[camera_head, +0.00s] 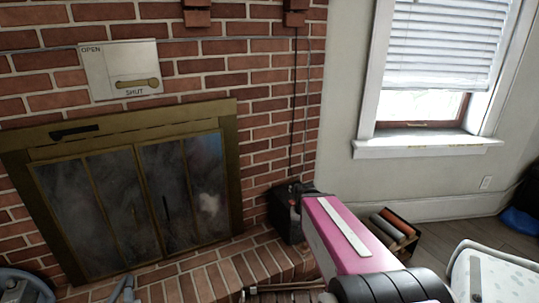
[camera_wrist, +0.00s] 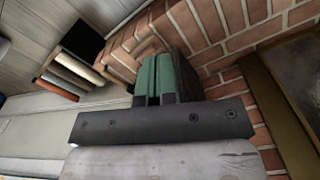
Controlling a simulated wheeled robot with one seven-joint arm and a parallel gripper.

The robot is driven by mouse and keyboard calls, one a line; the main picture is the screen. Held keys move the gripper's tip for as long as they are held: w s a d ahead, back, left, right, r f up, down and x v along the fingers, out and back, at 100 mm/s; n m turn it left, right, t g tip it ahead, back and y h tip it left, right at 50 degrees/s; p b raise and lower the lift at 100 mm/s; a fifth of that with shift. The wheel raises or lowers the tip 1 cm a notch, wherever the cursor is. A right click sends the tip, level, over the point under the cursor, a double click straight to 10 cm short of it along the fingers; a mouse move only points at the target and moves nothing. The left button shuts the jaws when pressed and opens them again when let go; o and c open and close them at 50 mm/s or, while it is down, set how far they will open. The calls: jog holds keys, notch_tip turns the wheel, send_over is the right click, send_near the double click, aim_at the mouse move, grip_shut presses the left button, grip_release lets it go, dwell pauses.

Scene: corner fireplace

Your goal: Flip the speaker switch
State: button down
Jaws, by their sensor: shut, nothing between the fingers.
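The speaker (camera_head: 284,214) is a small black box on the brick hearth, against the brick wall to the right of the fireplace. My pink arm reaches toward it and covers its right side in the head view. In the wrist view the dark speaker (camera_wrist: 177,32) stands just beyond my gripper (camera_wrist: 157,62). The green fingers are pressed together, empty, and overlap the speaker's lower part. I cannot tell whether they touch it. I cannot make out the switch in either view.
The glass-doored fireplace (camera_head: 135,190) stands left of the speaker, with brick wall behind. A small crate of rolls (camera_head: 395,229) is on the floor to the right; the rolls also show in the wrist view (camera_wrist: 72,73). A white padded seat (camera_head: 495,275) is at the lower right.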

jog(key=w+r+m, duration=0.3)
jog(key=w+m, duration=0.2)
jog(key=w, duration=0.7)
notch_tip(320, 180, up, 6)
jog(key=m, duration=0.8)
send_over(293, 204)
jog(key=shift+w+d, duration=0.15)
jog(key=shift+w, duration=0.1)
jog(key=shift+f, duration=0.2)
notch_tip(293, 204, down, 12)
jog(key=shift+f, duration=0.9)
